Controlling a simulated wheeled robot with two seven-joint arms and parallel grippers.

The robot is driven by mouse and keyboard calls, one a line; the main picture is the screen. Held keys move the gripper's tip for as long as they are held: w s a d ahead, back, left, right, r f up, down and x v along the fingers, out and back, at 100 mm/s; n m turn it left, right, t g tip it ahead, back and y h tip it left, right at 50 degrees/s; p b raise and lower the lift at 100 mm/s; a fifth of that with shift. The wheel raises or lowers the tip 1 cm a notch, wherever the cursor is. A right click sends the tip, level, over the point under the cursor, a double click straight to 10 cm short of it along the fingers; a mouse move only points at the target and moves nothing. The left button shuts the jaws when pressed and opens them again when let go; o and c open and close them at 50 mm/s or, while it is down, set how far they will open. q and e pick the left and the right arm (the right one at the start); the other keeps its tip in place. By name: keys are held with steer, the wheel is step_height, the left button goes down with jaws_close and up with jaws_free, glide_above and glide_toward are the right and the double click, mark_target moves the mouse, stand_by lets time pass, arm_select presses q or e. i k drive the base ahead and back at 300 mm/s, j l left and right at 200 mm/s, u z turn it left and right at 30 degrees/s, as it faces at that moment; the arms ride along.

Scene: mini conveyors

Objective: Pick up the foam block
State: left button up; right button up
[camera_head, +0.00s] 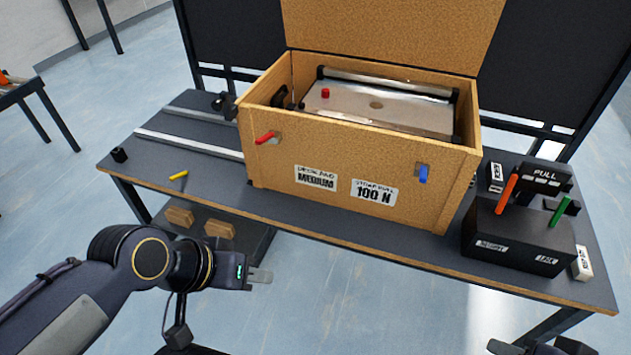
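No object is clearly marked as the foam block. Two tan blocks, a left one (179,216) and a right one (219,229), lie on a low dark platform under the table's front left edge. A small pale block (582,263) with dark lettering stands at the table's right end. My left gripper (262,276) is in front of the table, to the right of the tan blocks, and touches nothing visible. Its fingers overlap from this angle, so their opening is unclear. My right gripper (510,348) is only partly in view at the bottom right edge; its opening is unclear.
A large open wooden box (340,150) with a metal plate inside stands on the dark table (220,180). A dark lever unit (518,238) with red and green handles is to its right. A yellow stick (179,175) and rails lie left. The front floor is clear.

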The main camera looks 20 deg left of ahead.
mark_target(494, 177)
steer(key=i+l, duration=0.45)
steer(key=l, duration=0.15)
steer(key=i+l, duration=0.5)
steer(key=l, duration=0.15)
steer(key=i+l, duration=0.45)
steer(key=l, duration=0.15)
